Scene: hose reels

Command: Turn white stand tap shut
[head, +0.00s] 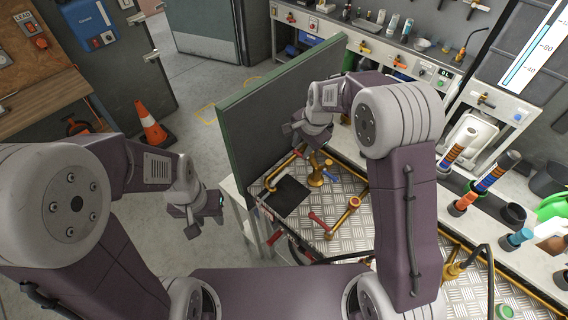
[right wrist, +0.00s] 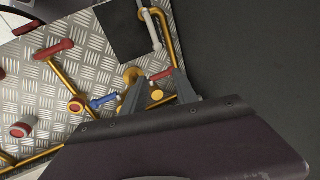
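A white lever (right wrist: 150,28) lies along a bent brass pipe (right wrist: 166,30) beside a black mat in the right wrist view; I take it for the white stand tap. In the head view the pipe (head: 282,170) shows near the green-edged panel, but the lever is too small to make out surely. My right gripper (right wrist: 160,78) has its fingers spread, with no object clearly held. Below it are a brass fitting, a red handle (right wrist: 160,75) and a blue handle (right wrist: 103,101). My left gripper (head: 208,208) hangs left of the bench, away from the taps; its fingers are unclear.
A tall dark panel (head: 270,110) with a green edge stands close to my right gripper. The black mat (head: 287,197) and a red lever (head: 318,220) are on the metal bench. A traffic cone (head: 151,126) stands on the floor at left.

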